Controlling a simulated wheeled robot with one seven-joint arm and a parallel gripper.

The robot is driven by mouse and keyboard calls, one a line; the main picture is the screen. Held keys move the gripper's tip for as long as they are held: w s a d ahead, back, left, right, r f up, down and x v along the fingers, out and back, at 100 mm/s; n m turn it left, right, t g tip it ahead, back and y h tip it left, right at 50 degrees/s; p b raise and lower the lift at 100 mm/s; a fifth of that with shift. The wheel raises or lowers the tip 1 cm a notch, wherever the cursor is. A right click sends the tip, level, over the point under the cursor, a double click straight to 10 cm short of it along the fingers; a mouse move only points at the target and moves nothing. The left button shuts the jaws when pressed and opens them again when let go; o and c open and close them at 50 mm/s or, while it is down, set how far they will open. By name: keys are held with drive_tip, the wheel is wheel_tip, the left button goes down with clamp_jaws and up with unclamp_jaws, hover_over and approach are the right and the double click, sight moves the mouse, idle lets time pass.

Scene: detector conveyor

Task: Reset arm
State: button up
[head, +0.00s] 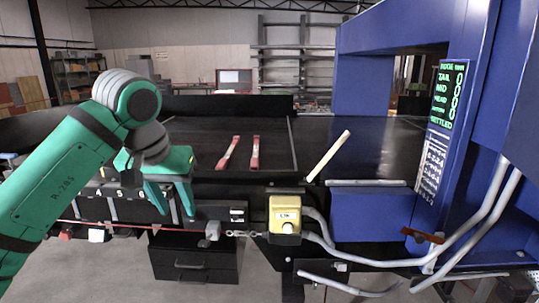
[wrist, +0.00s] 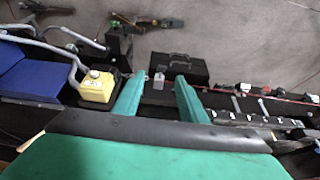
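My green arm comes in from the left in the head view and bends down at the wrist. My gripper (head: 174,207) points downward in front of the conveyor's near edge, left of the yellow box. In the wrist view my gripper (wrist: 157,85) shows two green fingers spread apart with nothing between them. Below the gap lie the floor side of the conveyor and a grey tag-like piece (wrist: 158,80). My gripper touches nothing that I can see.
Two red-and-white strips (head: 229,153) lie on the dark conveyor belt (head: 190,140). A yellow control box (head: 284,213) with grey conduits is on the near edge. A pale stick (head: 328,156) leans nearby. A blue detector housing (head: 365,95) with a green-text panel (head: 447,95) stands right. Black drawers (head: 190,256) stand below.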

drive_tip(key=w+d+f+t+h, duration=0.3)
drive_tip(key=w+d+f+h, duration=0.15)
drive_tip(key=d+f, duration=0.45)
drive_tip(key=w+d+f+t+h, duration=0.35)
drive_tip(key=w+d+f, duration=0.3)
drive_tip(key=d, duration=0.35)
drive_tip(key=s+d+f+n+t, duration=0.2)
drive_tip(key=s+d+f, duration=0.1)
drive_tip(key=f, duration=0.5)
drive_tip(key=s+d+f+n+t, duration=0.2)
drive_tip(key=d+f+t, duration=0.15)
drive_tip(key=f, duration=0.45)
drive_tip(key=s+a+f+n+y, duration=0.15)
drive_tip(key=s+f+y, duration=0.25)
drive_tip(key=s+f, duration=0.6)
drive_tip(key=s+f+n+y, duration=0.25)
drive_tip(key=s+f, duration=0.45)
drive_tip(key=s, duration=0.6)
drive_tip(key=s+a+r+m, duration=0.1)
drive_tip(key=s+m, duration=0.1)
drive_tip(key=s, duration=0.6)
drive_tip(key=s+a+r+m+y, duration=0.1)
drive_tip(key=s+m, duration=0.2)
drive_tip(key=s, duration=0.5)
drive_tip(key=s+a+r+m+g, duration=0.1)
drive_tip(key=s+a+m, duration=0.1)
drive_tip(key=s, duration=0.6)
drive_tip(key=shift+r+m+y, duration=0.15)
drive_tip(key=shift+m+y, duration=0.15)
drive_tip(key=shift+y, duration=0.05)
